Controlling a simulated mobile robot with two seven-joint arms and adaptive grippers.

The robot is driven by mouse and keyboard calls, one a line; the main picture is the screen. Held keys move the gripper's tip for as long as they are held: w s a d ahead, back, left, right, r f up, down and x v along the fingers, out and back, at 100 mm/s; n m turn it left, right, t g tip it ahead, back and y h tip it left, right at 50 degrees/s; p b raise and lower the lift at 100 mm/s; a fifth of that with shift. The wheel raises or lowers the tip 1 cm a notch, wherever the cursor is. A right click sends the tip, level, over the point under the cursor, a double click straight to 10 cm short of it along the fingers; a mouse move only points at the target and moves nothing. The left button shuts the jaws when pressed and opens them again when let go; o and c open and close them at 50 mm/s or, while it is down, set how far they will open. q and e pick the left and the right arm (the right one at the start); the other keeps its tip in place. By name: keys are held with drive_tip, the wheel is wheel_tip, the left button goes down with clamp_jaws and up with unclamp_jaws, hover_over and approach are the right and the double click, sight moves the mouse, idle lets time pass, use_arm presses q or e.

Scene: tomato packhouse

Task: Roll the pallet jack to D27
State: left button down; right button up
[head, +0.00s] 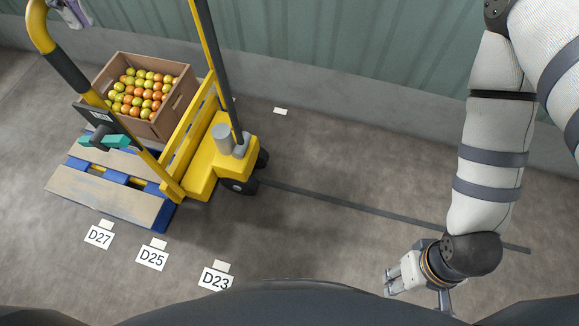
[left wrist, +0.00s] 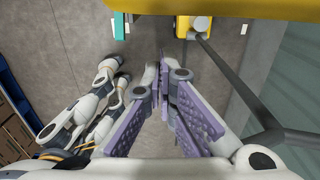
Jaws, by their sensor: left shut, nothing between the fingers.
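The yellow pallet jack (head: 205,168) stands at the left of the head view, its looped handle (head: 40,20) rising toward the top left. It bears a blue-and-tan pallet (head: 110,190) with a wooden crate (head: 172,118) of tomatoes. The D27 card (head: 98,237) lies on the floor near the pallet's front edge, left of the D25 card (head: 151,256). My left gripper (head: 72,10), with purple fingers, is beside the handle; it is shut and empty in the left wrist view (left wrist: 164,80). My right gripper (head: 405,275) hangs low, away from the jack; its jaws are unclear.
A D23 card (head: 215,279) lies farther right in the row. A dark strip (head: 390,212) runs across the floor from the jack's wheel toward the right. A green corrugated wall (head: 330,45) closes off the back. The floor right of the jack is mostly clear.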

use_arm(q)
drive_tip(key=a, duration=0.1)
drive_tip(key=w+a, duration=0.1)
drive_tip(key=a, duration=0.1)
drive_tip(key=shift+a+b, duration=0.25)
drive_tip(key=shift+b, duration=0.1)
use_arm(e)
drive_tip(key=shift+s+d+f, duration=0.1)
drive_tip(key=shift+s+f, duration=0.4)
drive_tip(key=shift+s, duration=0.1)
use_arm(q)
drive_tip(key=shift+w+a, duration=0.1)
drive_tip(key=shift+a, duration=0.1)
use_arm(e)
drive_tip(key=shift+f, duration=0.1)
